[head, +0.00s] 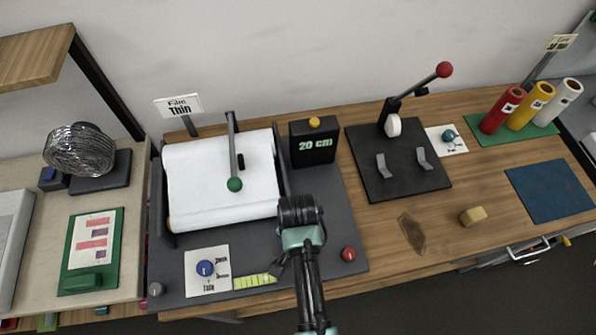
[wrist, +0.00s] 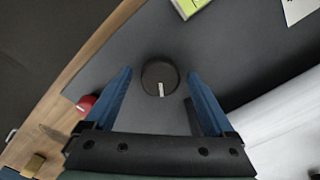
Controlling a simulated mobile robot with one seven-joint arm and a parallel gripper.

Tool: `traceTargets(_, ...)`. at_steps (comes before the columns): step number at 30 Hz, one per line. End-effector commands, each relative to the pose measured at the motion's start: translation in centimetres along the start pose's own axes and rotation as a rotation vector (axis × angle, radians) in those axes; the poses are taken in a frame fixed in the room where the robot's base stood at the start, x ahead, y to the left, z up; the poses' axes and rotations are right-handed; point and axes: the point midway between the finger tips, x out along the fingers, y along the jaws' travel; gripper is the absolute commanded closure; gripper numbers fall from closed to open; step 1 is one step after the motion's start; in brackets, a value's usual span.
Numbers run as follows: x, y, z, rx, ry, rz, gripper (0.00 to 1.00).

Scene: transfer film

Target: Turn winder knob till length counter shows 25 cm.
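The length counter (head: 313,143), a black box with a yellow button on top, reads "20 cm" in the head view. The winder knob (wrist: 160,77) is round and dark with a white mark, which points down in the wrist view. My gripper (wrist: 159,73) is open, its two blue fingers on either side of the knob with gaps visible. Contact depth is unclear. In the head view my wrist and arm hide the knob and fingertips. The white film roll (head: 222,180) lies in its dark frame under a "Film Thin" sign (head: 180,105).
A lever with a green ball (head: 235,184) stands over the film. A black lever stand (head: 396,185) is farther right.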

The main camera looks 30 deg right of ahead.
Motion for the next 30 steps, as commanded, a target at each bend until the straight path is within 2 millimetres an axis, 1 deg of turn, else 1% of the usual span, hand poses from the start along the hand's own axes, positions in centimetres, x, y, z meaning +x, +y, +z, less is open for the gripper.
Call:
traceTargets(1, -0.02, -0.01, -0.01, 0.000, 0.000, 0.000, 0.20)
traceTargets(2, -0.03, -0.01, -0.01, 0.000, 0.000, 0.000, 0.26)
traceTargets(3, -0.03, -0.02, -0.01, 0.000, 0.000, 0.000, 0.33)
traceTargets(5, -0.04, -0.01, -0.01, 0.000, 0.000, 0.000, 0.44)
traceTargets(9, -0.04, 0.00, -0.01, 0.000, 0.000, 0.000, 0.69)
traceTargets(11, -0.04, 0.00, -0.01, 0.000, 0.000, 0.000, 0.80)
traceTargets(12, -0.05, 0.00, -0.01, 0.000, 0.000, 0.000, 0.87)
traceTargets(14, -0.05, 0.00, -0.01, 0.000, 0.000, 0.000, 0.97)
traceTargets(17, -0.12, 0.01, -0.02, -0.012, 0.000, 0.001, 0.97)
traceTargets(25, -0.23, 0.03, -0.06, -0.209, -0.001, 0.001, 0.97)
traceTargets(30, -0.10, 0.01, -0.08, -0.263, 0.000, 0.001, 0.97)
